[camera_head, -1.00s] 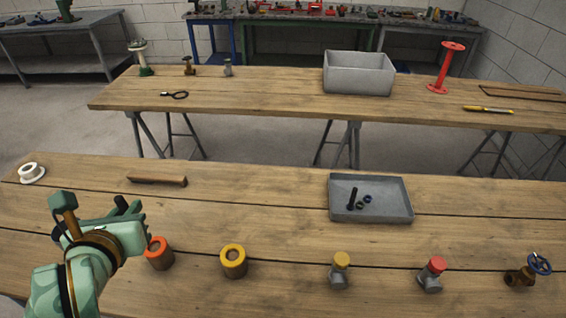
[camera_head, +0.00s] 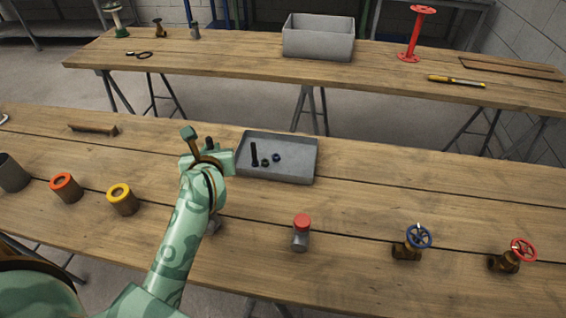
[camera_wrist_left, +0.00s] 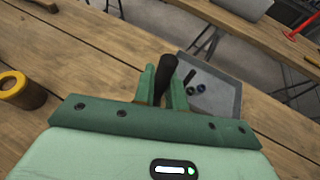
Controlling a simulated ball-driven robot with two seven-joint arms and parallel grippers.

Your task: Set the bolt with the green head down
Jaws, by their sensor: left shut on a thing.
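My left gripper (camera_head: 213,150) is at the left edge of the grey tray (camera_head: 300,178). In the left wrist view its fingers (camera_wrist_left: 163,88) are shut on a dark, rod-like bolt (camera_wrist_left: 167,70), which points up and away between them. No green head shows on it; its other end is hidden by the gripper. I cannot tell whether it touches the tray or the table. In the tray lie a black bolt (camera_head: 254,153), a dark nut (camera_head: 265,162) and a blue nut (camera_head: 276,157). My right gripper is not in view.
Left of my arm stand orange-topped (camera_head: 66,187) and yellow-topped (camera_head: 122,199) cylinders. To the right are a red-capped fitting (camera_head: 301,232), a blue-wheel valve (camera_head: 411,243) and a red-wheel valve (camera_head: 507,257). My arm partly hides a grey fitting. The tray's right half is bare.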

